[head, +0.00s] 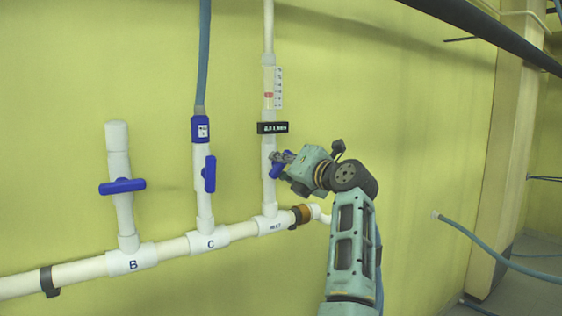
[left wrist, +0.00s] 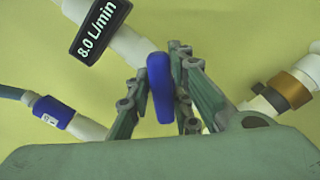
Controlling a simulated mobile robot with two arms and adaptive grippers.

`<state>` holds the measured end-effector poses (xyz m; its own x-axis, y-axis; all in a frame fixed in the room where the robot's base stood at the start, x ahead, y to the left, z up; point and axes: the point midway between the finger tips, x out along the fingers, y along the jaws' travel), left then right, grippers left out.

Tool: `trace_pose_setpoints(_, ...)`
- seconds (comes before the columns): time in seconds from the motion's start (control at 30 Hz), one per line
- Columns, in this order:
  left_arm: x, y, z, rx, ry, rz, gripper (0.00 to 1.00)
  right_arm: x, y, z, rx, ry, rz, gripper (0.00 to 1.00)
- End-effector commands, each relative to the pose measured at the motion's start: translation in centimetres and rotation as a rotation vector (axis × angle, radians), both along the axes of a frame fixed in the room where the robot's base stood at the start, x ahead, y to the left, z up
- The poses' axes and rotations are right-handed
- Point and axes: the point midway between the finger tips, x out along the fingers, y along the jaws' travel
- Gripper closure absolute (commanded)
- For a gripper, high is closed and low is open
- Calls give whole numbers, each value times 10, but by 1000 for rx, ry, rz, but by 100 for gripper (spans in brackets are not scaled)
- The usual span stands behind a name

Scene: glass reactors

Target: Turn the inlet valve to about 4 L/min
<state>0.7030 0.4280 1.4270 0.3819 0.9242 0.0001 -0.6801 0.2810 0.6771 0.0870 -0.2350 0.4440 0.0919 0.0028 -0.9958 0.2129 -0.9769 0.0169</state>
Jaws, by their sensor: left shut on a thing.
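The inlet valve's blue handle (head: 275,171) sits on the white vertical pipe above the tee marked INLET (head: 272,226). In the left wrist view the handle (left wrist: 158,92) stands roughly upright between the fingers. My left gripper (head: 283,158) is shut on the handle and partly hides it in the head view; its green fingers (left wrist: 156,100) flank the handle in the left wrist view. The black flow display (head: 272,128) above the valve reads 8.0 L/min in the left wrist view (left wrist: 99,27). My right gripper is in neither view.
Valve C (head: 209,174) has its blue handle upright along its pipe. Valve B (head: 122,186) has its handle crosswise. A scale (head: 279,88) with a red float (head: 268,94) is above the display. A blue hose (head: 490,252) hangs at right.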

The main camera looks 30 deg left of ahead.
Motion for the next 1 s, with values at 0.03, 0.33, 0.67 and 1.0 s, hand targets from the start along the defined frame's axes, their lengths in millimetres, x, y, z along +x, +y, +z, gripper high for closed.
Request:
trace_pose_setpoints(0.03,1,-2,1,3,0,-5,100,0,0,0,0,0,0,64)
trace_pose_setpoints(0.33,1,-2,0,2,-1,-6,77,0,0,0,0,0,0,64)
trace_pose_setpoints(0.67,1,-1,0,0,0,-1,64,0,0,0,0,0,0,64)
trace_pose_setpoints(1.0,-1,1,-2,-47,-120,1,64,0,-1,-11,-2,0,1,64)
